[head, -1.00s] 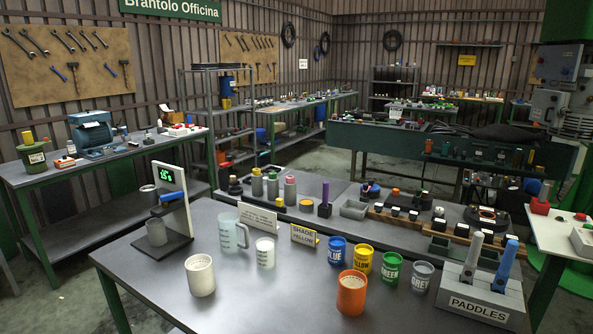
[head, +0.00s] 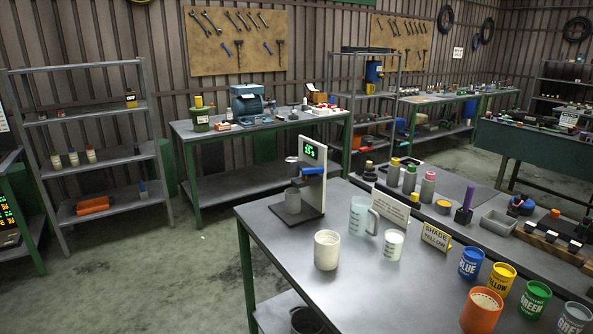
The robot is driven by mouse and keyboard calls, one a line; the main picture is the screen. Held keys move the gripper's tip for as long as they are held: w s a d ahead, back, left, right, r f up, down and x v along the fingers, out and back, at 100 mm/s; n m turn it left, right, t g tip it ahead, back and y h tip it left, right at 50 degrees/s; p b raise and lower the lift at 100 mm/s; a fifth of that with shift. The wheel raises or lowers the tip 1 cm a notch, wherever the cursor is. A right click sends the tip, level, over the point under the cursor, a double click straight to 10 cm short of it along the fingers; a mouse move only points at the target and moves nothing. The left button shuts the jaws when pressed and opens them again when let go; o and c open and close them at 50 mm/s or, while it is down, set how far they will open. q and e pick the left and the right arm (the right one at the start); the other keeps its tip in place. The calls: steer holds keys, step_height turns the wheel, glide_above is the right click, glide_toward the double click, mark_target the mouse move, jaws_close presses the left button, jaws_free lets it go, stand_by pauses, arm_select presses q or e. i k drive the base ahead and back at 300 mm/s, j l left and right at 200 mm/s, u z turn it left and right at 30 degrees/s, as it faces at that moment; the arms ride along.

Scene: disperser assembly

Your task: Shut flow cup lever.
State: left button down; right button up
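The flow cup stand (head: 319,158) is a white upright panel on a dark base at the far left corner of the near table. Its green display (head: 311,151) is lit. The flow cup (head: 291,165) is a small grey cup held out to the left of the panel. The blue lever (head: 313,171) sticks out beside it, below the display; I cannot tell whether it is open or shut. Neither of my grippers is in view.
On the near table (head: 300,240) stand a white cup (head: 327,250), a clear jug (head: 363,216), a small white beaker (head: 394,245) and a yellow shade sign (head: 436,238). Colour pots and an orange pot (head: 481,310) stand at the right. The floor left of the table is clear.

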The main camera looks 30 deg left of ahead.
mark_target(305, 172)
steer(key=i+j+z, duration=0.6)
steer(key=j+z, duration=0.25)
steer(key=j, duration=0.2)
steer(key=i, duration=0.1)
